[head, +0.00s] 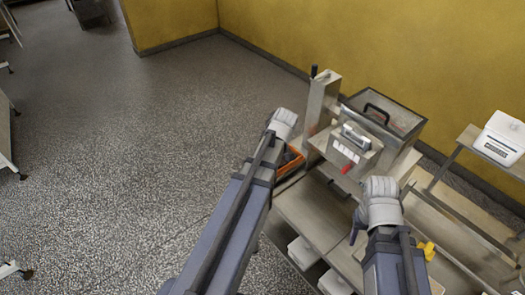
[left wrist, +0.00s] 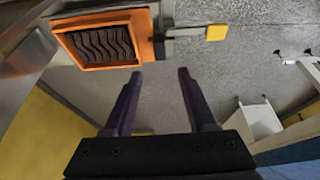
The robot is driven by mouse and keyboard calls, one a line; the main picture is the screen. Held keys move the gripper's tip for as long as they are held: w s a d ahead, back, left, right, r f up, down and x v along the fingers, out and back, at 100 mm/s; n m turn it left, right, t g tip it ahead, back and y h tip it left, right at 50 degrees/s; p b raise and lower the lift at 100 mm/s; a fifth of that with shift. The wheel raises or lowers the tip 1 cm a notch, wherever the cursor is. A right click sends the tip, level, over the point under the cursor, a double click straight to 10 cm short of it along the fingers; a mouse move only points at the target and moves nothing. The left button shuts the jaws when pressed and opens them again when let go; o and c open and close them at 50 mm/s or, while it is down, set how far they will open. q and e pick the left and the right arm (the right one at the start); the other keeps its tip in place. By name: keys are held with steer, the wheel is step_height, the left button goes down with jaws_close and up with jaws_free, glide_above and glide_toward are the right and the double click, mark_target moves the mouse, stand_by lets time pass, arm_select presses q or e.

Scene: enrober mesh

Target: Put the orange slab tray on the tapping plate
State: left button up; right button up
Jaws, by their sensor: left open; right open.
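The orange slab tray (left wrist: 143,20) is in the upper left of the left wrist view, with dark wavy strips inside its frame. Its edge also shows in the head view (head: 291,160), partly hidden by my left arm. My left gripper (left wrist: 158,74) is open and empty, its two dark fingers apart and just beside the tray in that picture. In the head view my left fingers are hidden. My right gripper (head: 360,222) is open over the machine's front, its fingers mostly hidden. I cannot pick out the tapping plate for sure.
A steel machine (head: 325,105) with a glass-topped hopper (head: 402,118) stands by the yellow wall (head: 400,45). A white box (head: 502,135) sits on a side shelf at right. A yellow tab (left wrist: 216,32) ends a grey bar beside the tray. Open floor (head: 130,150) lies at left.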

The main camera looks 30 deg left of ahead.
arm_select(q)
steer(key=shift+s+d+r, duration=0.1)
steer(key=shift+d+r, duration=0.15)
steer(key=shift+r, duration=0.35)
steer(key=shift+d, duration=0.1)
steer(key=s+d+m+h, duration=0.1)
steer(key=s+d+m, duration=0.4)
steer(key=d, duration=0.3)
steer(key=s+d+f+m+g+h, duration=0.1)
steer(key=s+d+m, duration=0.4)
steer(key=d, duration=0.4)
steer(key=s+d+m+g, duration=0.1)
steer(key=s+d+m, duration=0.3)
steer(key=d+m, duration=0.3)
steer(key=shift+s+d+f+h, duration=0.25)
steer(key=shift+s+d+h, duration=0.15)
steer(key=shift+d, duration=0.65)
